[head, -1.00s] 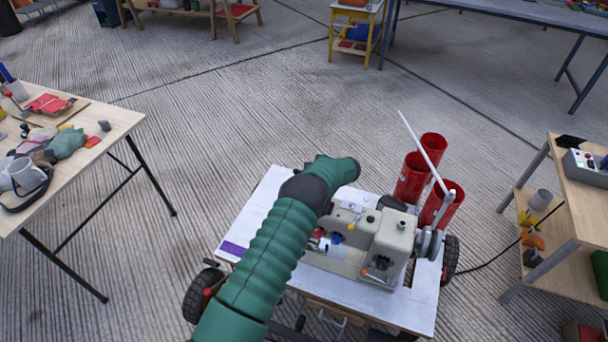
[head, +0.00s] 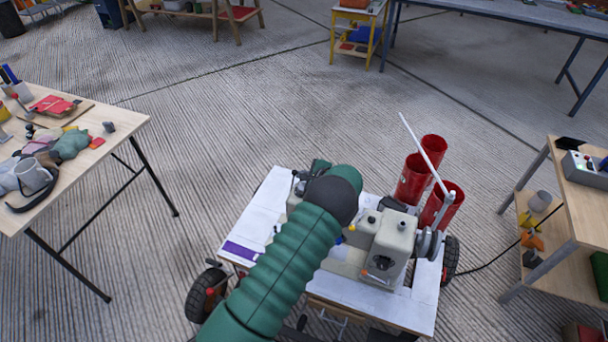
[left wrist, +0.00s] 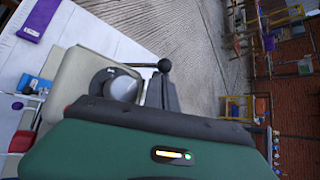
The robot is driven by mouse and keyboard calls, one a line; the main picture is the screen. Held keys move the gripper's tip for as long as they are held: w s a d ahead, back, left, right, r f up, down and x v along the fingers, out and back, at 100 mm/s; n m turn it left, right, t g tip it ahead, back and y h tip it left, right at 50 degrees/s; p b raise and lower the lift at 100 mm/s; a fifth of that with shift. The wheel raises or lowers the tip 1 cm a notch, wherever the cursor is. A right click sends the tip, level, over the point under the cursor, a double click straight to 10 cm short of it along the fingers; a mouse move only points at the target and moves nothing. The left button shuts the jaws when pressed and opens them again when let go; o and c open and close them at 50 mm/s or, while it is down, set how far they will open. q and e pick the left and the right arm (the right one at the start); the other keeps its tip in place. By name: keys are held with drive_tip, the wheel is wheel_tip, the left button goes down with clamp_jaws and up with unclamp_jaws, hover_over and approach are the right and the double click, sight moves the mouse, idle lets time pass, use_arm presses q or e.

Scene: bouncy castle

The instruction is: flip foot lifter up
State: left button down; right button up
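The beige sewing machine (head: 388,245) stands on a white-topped wheeled cart (head: 253,215). Its sewing-head end is partly covered by my left arm in the head view. In the left wrist view, the machine head (left wrist: 82,72) shows close up, with a round grey part on it. A thin lever with a dark ball knob (left wrist: 165,66) sticks out from it and looks like the foot lifter. My left gripper (head: 319,165) is at the machine head's far side; in the wrist view a dark finger (left wrist: 163,93) is right beside the knob. Contact and finger opening are unclear. My right gripper is out of view.
Red cylinders (head: 413,178) and a slanted white rod (head: 424,152) stand at the machine's right end. A purple item (head: 240,250) lies on the cart's left edge. A cluttered table (head: 115,125) is at left, a wooden shelf unit (head: 570,220) at right. Floor behind the cart is clear.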

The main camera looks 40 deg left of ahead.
use_arm(q)
drive_tip(key=shift+s+r, duration=0.15)
drive_tip(key=shift+s, duration=0.05)
idle(0.5)
drive_tip(key=p+v, duration=0.1)
drive_tip(key=v, duration=1.5)
drive_tip(key=shift+d+p, duration=0.3)
drive_tip(key=shift+d, duration=0.15)
